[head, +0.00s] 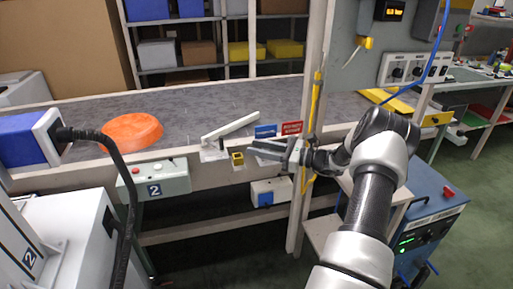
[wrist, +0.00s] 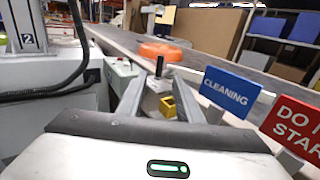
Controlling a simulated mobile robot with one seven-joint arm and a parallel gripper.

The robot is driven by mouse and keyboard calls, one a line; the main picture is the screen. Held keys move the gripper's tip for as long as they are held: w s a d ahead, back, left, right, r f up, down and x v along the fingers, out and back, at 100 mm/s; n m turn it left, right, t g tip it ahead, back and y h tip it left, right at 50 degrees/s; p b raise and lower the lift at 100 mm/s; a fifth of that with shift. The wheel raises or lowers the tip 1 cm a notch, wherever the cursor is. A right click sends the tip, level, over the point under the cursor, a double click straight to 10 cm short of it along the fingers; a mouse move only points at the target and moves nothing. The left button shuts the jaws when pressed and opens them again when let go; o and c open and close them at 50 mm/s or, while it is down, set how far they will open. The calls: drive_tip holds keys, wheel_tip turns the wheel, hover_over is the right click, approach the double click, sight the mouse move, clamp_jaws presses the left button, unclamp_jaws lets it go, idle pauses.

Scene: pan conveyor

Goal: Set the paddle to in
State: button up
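The paddle (head: 230,125) is a long white bar on the grey conveyor belt. It slants from the front rail at left up to the right, out over the belt. A small yellow-framed block (head: 237,157) sits on the front rail just below it. In the wrist view a similar yellow part (wrist: 167,106) shows with a dark upright post (wrist: 160,66) behind it; I cannot tell whether the post belongs to the paddle. My gripper (head: 252,150) is at the front rail, right of the yellow block, pointing left. Its fingers (wrist: 160,84) are apart with nothing clearly held between them.
An orange pan (head: 132,131) lies on the belt at left. A blue CLEANING sign (wrist: 229,91) and a red sign (wrist: 296,126) stand close right of my gripper. A control box marked 2 (head: 155,180) hangs on the front rail. A post (head: 314,90) rises behind my wrist.

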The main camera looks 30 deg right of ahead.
drive_tip(key=shift+a, duration=0.1)
drive_tip(key=c, duration=0.3)
drive_tip(key=a+f+n+g, duration=0.1)
drive_tip(key=a+g, duration=0.1)
drive_tip(key=a+f+n+g+h+p, duration=0.1)
drive_tip(key=a+n+g, duration=0.1)
drive_tip(key=w+a+f+n+g, duration=0.1)
drive_tip(key=a+n+g, duration=0.1)
drive_tip(key=shift+a+f+h+p, duration=0.1)
drive_tip(key=shift+h+p, duration=0.25)
drive_tip(key=shift+h, duration=0.05)
clamp_jaws()
drive_tip(key=n+h+p, duration=0.2)
drive_tip(key=n+h, duration=0.7)
drive_tip(key=h, duration=0.4)
approach(241, 126)
drive_tip(key=f, duration=0.2)
drive_tip(key=w+f, duration=0.2)
drive_tip(key=f, duration=0.1)
drive_tip(key=shift+w+f+b, duration=0.1)
drive_tip(key=shift+f+b, duration=0.25)
drive_tip(key=shift+d, duration=0.2)
